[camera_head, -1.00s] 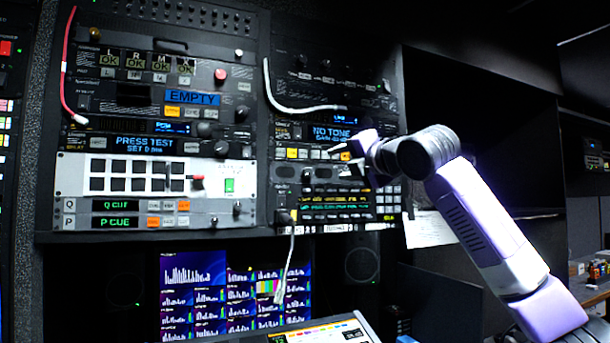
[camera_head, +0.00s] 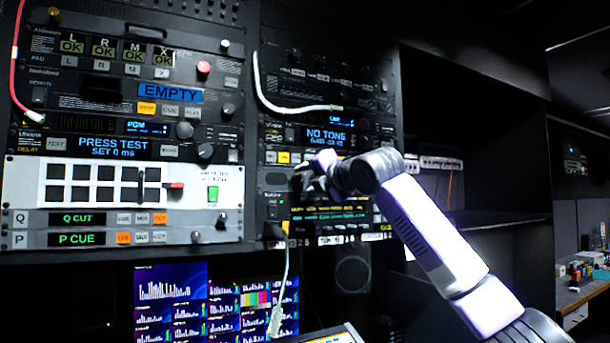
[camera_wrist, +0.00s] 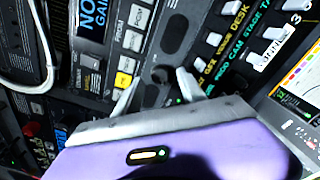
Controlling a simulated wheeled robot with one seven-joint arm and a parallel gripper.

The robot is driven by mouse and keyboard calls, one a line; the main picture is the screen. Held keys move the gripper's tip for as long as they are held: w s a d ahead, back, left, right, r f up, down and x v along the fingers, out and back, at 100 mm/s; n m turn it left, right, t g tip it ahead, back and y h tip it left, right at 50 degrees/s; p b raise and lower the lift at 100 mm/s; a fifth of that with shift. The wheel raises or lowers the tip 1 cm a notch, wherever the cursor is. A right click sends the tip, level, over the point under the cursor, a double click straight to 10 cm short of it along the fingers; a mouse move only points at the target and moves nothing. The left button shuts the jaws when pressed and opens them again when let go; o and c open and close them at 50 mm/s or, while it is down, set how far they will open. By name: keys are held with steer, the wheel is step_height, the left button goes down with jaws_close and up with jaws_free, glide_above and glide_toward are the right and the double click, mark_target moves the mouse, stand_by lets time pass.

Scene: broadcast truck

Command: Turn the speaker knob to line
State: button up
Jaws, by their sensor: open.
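My gripper (camera_head: 306,181) is at the dark module in the right-hand rack, just below the NO TONE display (camera_head: 328,135). In the wrist view my gripper (camera_wrist: 156,84) has its two pale fingers spread apart, pointing at a dark grey panel (camera_wrist: 172,36) with oval openings. A small dark round part (camera_wrist: 152,95), which looks like the knob, lies between the fingers. I cannot tell whether the fingers touch it. Its pointer and any line mark are too dark and small to read. In the head view my gripper covers this spot.
A white cable (camera_head: 262,85) loops down the rack to the left, and another cable (camera_head: 284,280) hangs below. Lit keys (camera_wrist: 125,75) sit close beside one finger in the wrist view. A row of labelled switches (camera_wrist: 240,60) lies on the other side.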

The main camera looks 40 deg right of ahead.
steer(key=shift+x, duration=0.85)
jaws_close()
